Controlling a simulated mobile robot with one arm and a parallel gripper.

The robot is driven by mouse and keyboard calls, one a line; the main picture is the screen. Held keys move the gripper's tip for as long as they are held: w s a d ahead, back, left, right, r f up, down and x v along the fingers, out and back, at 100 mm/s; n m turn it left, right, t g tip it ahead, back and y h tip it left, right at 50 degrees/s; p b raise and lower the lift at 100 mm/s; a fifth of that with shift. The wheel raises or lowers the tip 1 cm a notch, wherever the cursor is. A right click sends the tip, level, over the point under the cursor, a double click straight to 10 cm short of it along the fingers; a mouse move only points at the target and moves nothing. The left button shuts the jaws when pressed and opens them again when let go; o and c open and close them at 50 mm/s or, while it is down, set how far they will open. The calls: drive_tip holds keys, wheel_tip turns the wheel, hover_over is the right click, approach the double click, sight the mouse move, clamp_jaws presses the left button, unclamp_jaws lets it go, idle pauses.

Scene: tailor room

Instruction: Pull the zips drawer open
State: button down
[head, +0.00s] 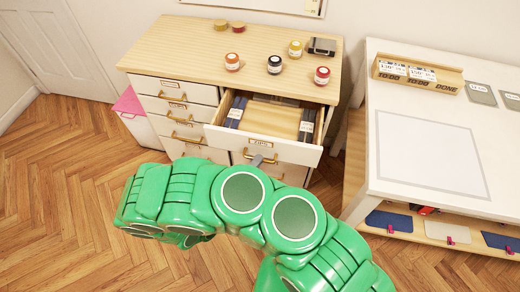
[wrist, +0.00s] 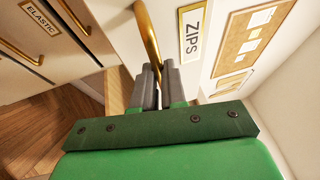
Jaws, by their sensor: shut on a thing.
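The zips drawer (head: 222,136) is pulled well out of the white cabinet under the wooden top. Its front carries a ZIPS label, which is readable in the wrist view (wrist: 193,35). Its brass handle (wrist: 147,38) runs down to my gripper (wrist: 158,84), whose grey fingers are shut on it. In the head view my gripper (head: 257,160) is at the drawer front, largely hidden by my green arm. Inside the drawer, dark packs with white labels lie along the left and right sides, with bare wooden floor between.
Other shut drawers (head: 172,112) with brass handles are at the left. Several jars, including an orange one (head: 232,61), and a dark box (head: 321,46) stand on the cabinet top. A white table (head: 395,205) is at the right. The wooden floor (head: 60,170) at the left is clear.

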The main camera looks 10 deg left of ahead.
drive_tip(key=shift+s+f, duration=0.1)
drive_tip(key=shift+s, duration=1.7)
drive_tip(key=c, duration=1.2)
unclamp_jaws()
drive_tip(key=shift+v, duration=3.85)
